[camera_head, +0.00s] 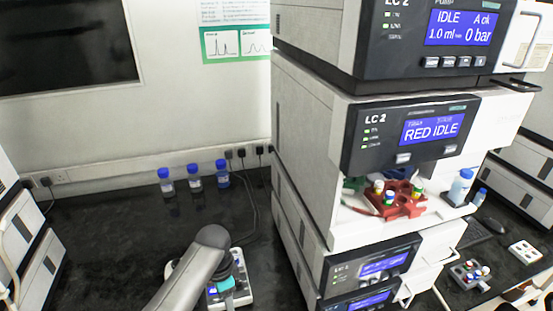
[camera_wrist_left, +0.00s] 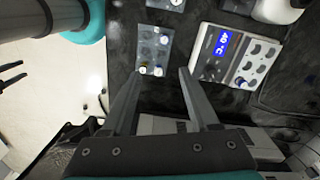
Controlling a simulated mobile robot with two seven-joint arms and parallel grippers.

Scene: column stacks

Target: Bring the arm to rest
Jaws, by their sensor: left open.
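My left arm (camera_head: 190,268) comes in from the bottom in the head view and bends over the dark bench; its gripper does not show clearly there. In the left wrist view my left gripper (camera_wrist_left: 160,74) has its two dark fingers spread apart with nothing between them. Beyond the fingertips lies a grey rack (camera_wrist_left: 153,47) with a few small vials. To its right is a white block device (camera_wrist_left: 240,56) with a lit blue display. No right gripper can be made out.
A tall instrument stack (camera_head: 320,130) stands right of my arm, with a red vial carrier (camera_head: 402,203) in its open bay. Blue-capped bottles (camera_head: 195,178) stand at the back of the bench. Cables run near the stack. The bench's left middle (camera_head: 105,240) is clear.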

